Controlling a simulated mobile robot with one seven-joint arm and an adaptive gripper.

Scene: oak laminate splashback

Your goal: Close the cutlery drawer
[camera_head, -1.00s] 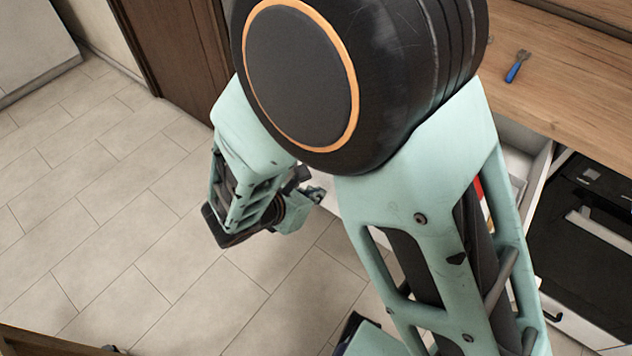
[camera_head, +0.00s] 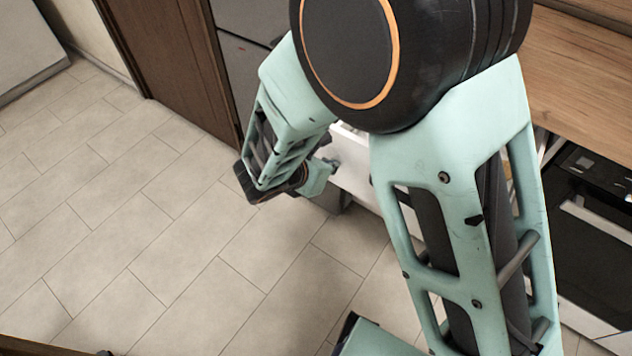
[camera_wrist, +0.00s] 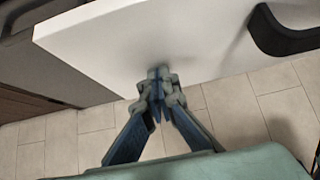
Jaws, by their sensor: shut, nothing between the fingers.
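The white drawer front (camera_wrist: 150,45) fills the upper part of the wrist view, with a dark handle (camera_wrist: 285,32) at right. In the head view the drawer front (camera_head: 356,178) shows in part between my gripper and my arm. My gripper (camera_wrist: 158,80) is shut and empty. Its fingertips are at the lower part of the drawer's outer face, left of the handle, touching or very close. In the head view my gripper (camera_head: 326,172) is at the left part of the front. My arm hides most of the drawer, so how far it stands out is unclear.
A wooden worktop (camera_head: 585,75) runs along the upper right. A black oven (camera_head: 592,205) is right of the drawer. A brown wooden panel (camera_head: 170,60) and grey cabinet fronts (camera_head: 248,75) stand at the back. The tiled floor (camera_head: 150,235) at left is clear.

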